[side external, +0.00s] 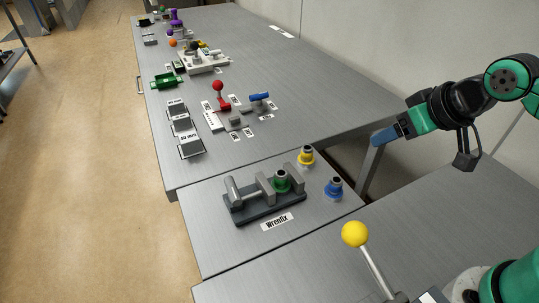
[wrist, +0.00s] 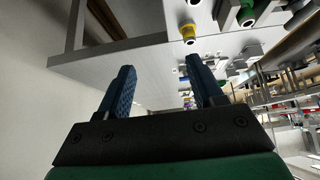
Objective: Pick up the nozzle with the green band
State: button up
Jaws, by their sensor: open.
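The nozzle with the green band (side external: 282,183) stands upright in a dark grey holder (side external: 262,208) between grey posts on the near table. In the wrist view a green part (wrist: 247,15) shows at the top right, likely the same nozzle. My gripper (side external: 379,138) is to the right of the nozzle and well apart from it, raised beside the table. Its blue fingers (wrist: 157,72) are spread with nothing between them.
A nozzle with a yellow band (side external: 306,157) and one with a blue band (side external: 334,189) stand loose right of the holder. A yellow ball-topped lever (side external: 355,234) rises in front. Farther back are a red-knobbed lever (side external: 218,87) and a blue-handled part (side external: 259,97).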

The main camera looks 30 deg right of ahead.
jog(key=shift+o, duration=0.2)
jog(key=shift+o, duration=0.6)
